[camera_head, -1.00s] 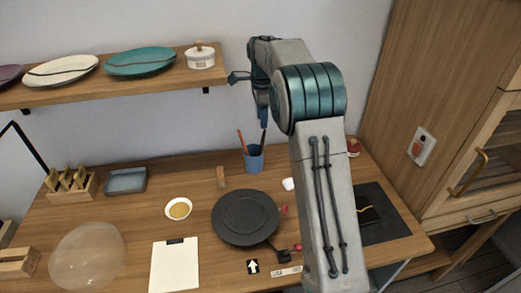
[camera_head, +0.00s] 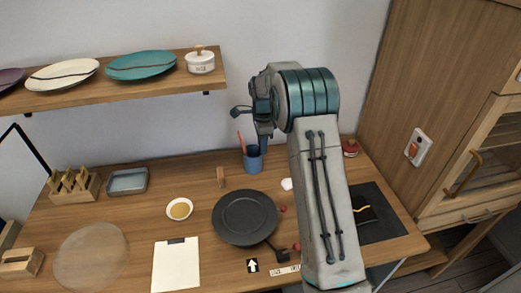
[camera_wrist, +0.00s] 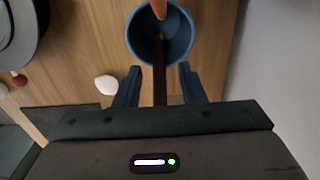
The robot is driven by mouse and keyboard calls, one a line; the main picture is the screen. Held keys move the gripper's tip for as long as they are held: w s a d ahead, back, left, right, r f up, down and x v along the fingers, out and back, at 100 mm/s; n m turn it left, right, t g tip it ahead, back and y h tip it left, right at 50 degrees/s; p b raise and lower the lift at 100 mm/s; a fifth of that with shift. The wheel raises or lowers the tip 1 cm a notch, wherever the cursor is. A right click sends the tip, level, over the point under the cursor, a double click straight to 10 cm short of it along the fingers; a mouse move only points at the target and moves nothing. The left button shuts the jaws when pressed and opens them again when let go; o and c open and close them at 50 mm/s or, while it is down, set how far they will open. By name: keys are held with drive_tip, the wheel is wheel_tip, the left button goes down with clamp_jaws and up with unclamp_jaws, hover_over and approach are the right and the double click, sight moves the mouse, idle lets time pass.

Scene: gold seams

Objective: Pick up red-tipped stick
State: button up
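A blue cup (camera_head: 253,162) stands upright at the back of the table. An orange-red stick (camera_head: 240,140) leans out of its left side; its end also shows at the top of the wrist view (camera_wrist: 158,8). A dark brown stick (camera_wrist: 160,72) rises from the cup and passes between the fingers of my gripper (camera_wrist: 160,78). I cannot see a red tip on it. My gripper (camera_head: 264,138) is right above the cup, pointing down, with its fingers apart and a gap on both sides of the brown stick.
A black pan (camera_head: 245,217) lies in front of the cup, with a white piece (camera_head: 287,184) to its right. A wooden block (camera_head: 220,178) stands left of the cup. The shelf (camera_head: 120,90) with plates and a lidded pot (camera_head: 200,63) is at the upper left.

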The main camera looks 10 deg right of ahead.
clamp_jaws()
drive_tip(key=shift+r, duration=0.1)
wheel_tip(320, 180, up, 10)
drive_tip(key=shift+f+b, duration=0.1)
drive_tip(key=shift+b, duration=0.7)
